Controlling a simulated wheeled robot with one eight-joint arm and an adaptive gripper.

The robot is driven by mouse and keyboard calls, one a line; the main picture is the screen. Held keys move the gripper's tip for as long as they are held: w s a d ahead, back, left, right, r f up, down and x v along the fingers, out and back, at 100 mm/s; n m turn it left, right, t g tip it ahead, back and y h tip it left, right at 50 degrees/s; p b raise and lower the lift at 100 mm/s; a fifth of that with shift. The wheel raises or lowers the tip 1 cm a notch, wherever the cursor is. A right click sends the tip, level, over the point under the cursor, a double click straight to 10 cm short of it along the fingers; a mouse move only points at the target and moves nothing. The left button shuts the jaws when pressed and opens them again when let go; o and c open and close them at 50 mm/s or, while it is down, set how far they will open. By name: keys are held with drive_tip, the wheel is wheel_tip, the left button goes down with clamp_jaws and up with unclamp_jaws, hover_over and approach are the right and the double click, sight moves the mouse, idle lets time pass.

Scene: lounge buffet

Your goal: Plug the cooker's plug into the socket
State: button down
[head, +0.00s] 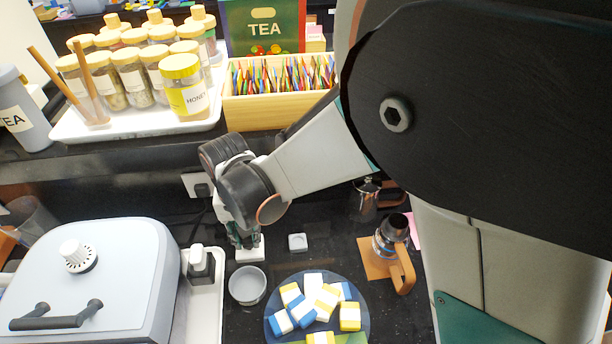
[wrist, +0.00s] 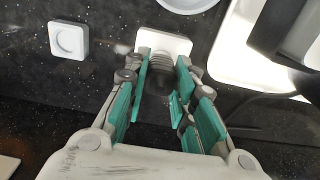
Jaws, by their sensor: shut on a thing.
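The cooker (head: 95,275) is a pale grey box with a white knob and dark handle at the left in the head view. My gripper (head: 243,240) points down just behind a small grey bowl. In the wrist view my gripper (wrist: 165,95) is shut on a dark ribbed plug (wrist: 158,82), between green finger pads. A white socket block (wrist: 168,42) lies right at the plug's far end; it also shows below my gripper in the head view (head: 250,252). The fingers hide the contact, so I cannot tell how far the plug is in.
A small white square piece (head: 297,242) lies right of the socket block. The grey bowl (head: 247,285) and a plate (head: 275,318) of wrapped blocks stand in front. A coffee maker (head: 392,240) is at the right. A wall outlet (head: 198,185) is behind, left of my gripper.

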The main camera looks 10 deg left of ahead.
drive_tip(key=shift+f, duration=0.4)
drive_tip(key=c, duration=1.2)
unclamp_jaws()
drive_tip(key=shift+c, duration=0.2)
drive_tip(key=c, duration=0.3)
drive_tip(key=shift+r+p, duration=2.15)
drive_tip(key=shift+r, duration=1.4)
